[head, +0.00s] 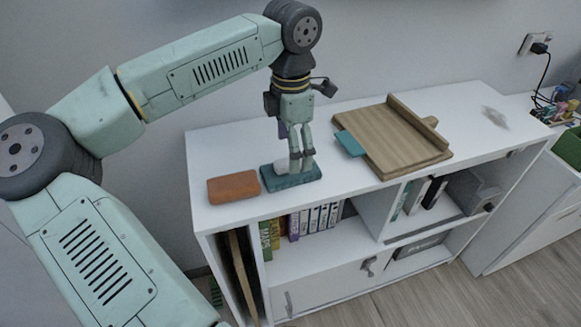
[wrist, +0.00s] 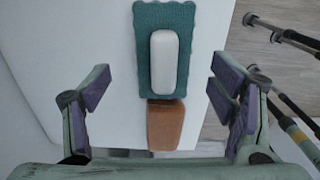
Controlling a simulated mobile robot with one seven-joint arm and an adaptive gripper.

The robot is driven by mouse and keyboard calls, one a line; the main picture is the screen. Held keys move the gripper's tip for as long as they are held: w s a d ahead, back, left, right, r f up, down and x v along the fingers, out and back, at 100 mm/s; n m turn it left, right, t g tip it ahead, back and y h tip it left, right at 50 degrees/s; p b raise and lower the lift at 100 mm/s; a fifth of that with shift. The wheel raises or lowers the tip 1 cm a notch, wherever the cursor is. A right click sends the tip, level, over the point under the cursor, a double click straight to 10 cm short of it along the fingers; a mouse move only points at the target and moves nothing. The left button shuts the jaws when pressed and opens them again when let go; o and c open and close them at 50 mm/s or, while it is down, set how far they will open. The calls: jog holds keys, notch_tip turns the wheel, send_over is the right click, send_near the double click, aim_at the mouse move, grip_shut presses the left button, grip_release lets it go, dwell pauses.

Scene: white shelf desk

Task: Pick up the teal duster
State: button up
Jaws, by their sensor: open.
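The teal duster (head: 306,178) lies flat on the white shelf top, a rectangular pad with a rounded white handle (wrist: 170,62) along its middle. In the wrist view the teal pad (wrist: 148,20) is at the top centre. My gripper (head: 301,160) points down just above the duster in the head view and hides part of it. In the wrist view my gripper (wrist: 162,92) is open and empty, with one finger to each side of the duster and clear space between. I cannot tell the exact height gap.
A brown-orange block (head: 233,187) lies just left of the duster; it also shows in the wrist view (wrist: 165,127). A wooden board (head: 395,140) with a teal piece (head: 349,143) at its edge lies to the right. The white shelf top (head: 350,198) has a front edge close by.

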jog(key=shift+s+f+p, duration=0.2)
jog(key=shift+f+p, duration=0.2)
jog(key=shift+f, duration=1.55)
jog(key=shift+c, duration=0.6)
jog(key=c, duration=1.1)
jog(key=shift+r, duration=0.1)
jog(key=shift+c, duration=0.2)
jog(key=shift+r+b, duration=0.3)
jog(key=shift+r, duration=0.2)
notch_tip(320, 180, up, 2)
jog(key=shift+r+b, duration=0.2)
jog(key=shift+b, duration=0.3)
jog(key=s+d+b, duration=0.2)
jog(key=s, duration=0.5)
jog(key=s+d+r+b, duration=0.1)
jog(key=s+d, duration=0.1)
jog(key=s, duration=0.6)
jog(key=shift+s+d+r+b, duration=0.15)
jog(key=shift+s+r+b, duration=0.1)
jog(key=shift+b, duration=0.1)
